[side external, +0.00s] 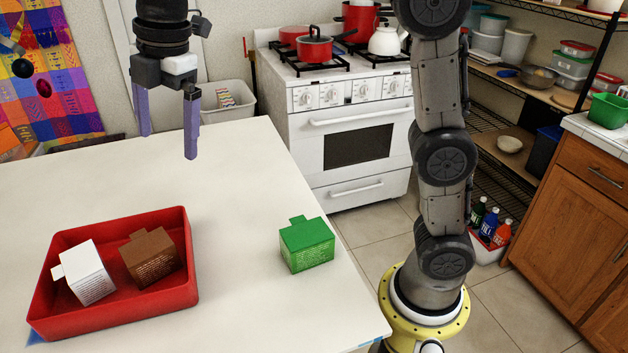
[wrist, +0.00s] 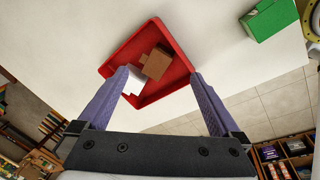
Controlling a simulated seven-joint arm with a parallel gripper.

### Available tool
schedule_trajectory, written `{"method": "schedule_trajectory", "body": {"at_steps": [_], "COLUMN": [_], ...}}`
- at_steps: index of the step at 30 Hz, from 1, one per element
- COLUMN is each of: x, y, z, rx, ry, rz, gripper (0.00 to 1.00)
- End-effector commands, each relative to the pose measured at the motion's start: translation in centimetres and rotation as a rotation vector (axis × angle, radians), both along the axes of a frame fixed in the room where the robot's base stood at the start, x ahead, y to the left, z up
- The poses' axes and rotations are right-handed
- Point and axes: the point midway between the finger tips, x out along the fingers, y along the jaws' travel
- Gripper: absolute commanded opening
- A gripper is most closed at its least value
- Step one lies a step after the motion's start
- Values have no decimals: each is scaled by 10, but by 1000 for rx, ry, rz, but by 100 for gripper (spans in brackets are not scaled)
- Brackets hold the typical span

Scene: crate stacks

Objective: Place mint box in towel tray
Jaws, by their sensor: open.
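A green box (side external: 307,246) with a small tab on top stands on the white table near its right edge. It also shows at the top right of the wrist view (wrist: 269,20). A red tray (side external: 150,305) sits at the table's front left. In it are a white box (side external: 91,275) on the left and a brown box (side external: 150,258) on the right. The tray also shows in the wrist view (wrist: 152,29), with the white box partly hidden by a finger. My gripper (side external: 167,143) is open and empty, high above the table behind the tray. No label naming mint or towel is readable.
The white table (side external: 235,220) is clear between the red tray and the green box. A stove (side external: 345,125) with red pots, a white bin (side external: 229,101) and shelves stand beyond the table. A wooden cabinet (side external: 570,215) is at the right.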

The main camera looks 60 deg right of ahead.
Motion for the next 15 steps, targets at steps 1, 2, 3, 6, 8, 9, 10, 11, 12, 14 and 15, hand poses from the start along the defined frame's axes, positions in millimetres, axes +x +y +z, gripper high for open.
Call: {"method": "schedule_trajectory", "body": {"at_steps": [1,2,3,6,8,9,10,11,12,14,15], "x": [-18,-27,-40,-74,-95,-110,-120,-131,-145,-166,-179], "y": [-16,-24,-35,-59,-72,-80,-85,-91,-97,-106,-111], "z": [4,4,4,-1,-7,-12,-16,-21,-28,-41,-50], "rx": [23,39,59,115,152,178,197,216,245,289,316], "ry": [-15,-23,-34,-59,-75,-85,-93,-100,-110,-126,-135], "rz": [-103,-167,-253,-466,-593,-678,-740,-804,-886,-1010,-1088], "gripper": [100,100,100,100,100,100,100,100,100,100,100]}}
